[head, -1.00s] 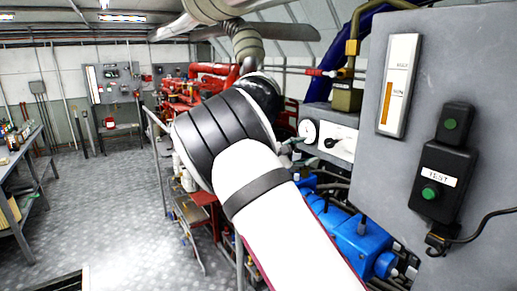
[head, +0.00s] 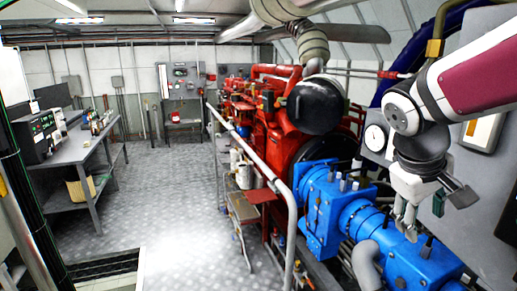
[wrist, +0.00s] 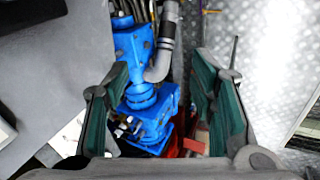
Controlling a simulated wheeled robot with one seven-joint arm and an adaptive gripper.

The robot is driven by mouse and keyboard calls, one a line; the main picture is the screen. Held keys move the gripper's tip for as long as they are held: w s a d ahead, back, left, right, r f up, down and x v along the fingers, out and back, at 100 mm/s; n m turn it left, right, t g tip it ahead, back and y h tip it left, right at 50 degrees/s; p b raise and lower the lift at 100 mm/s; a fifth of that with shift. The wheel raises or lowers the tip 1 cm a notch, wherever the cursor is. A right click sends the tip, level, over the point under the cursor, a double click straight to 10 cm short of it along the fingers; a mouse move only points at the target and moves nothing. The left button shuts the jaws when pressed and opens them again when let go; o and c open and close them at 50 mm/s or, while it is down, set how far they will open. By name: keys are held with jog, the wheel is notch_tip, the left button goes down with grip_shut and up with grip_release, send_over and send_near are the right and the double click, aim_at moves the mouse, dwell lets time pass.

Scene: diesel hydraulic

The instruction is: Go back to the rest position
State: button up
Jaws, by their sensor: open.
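My gripper (head: 405,212) hangs pointing down at the right of the head view, with my arm reaching in from the right edge. It is in front of the grey panel (head: 480,165) and seems to be above or in front of the blue machine (head: 320,205). In the wrist view my gripper (wrist: 160,90) is open, its green-padded fingers wide apart. The gap between them is empty; the blue machine (wrist: 140,90) shows beyond, apart from the fingers.
A metal handrail (head: 255,160) runs along the red engine (head: 285,130). A workbench (head: 75,150) with equipment stands on the left. The patterned metal floor (head: 180,195) between them is clear. A floor opening edge (head: 105,268) lies at the lower left.

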jog(key=s+a+m+t+y, duration=0.2)
jog(key=s+a+t+y, duration=0.1)
jog(key=s+a, duration=0.8)
jog(key=shift+s+m+y+b, duration=0.4)
jog(key=shift+s+y, duration=0.5)
jog(key=shift+s, duration=0.25)
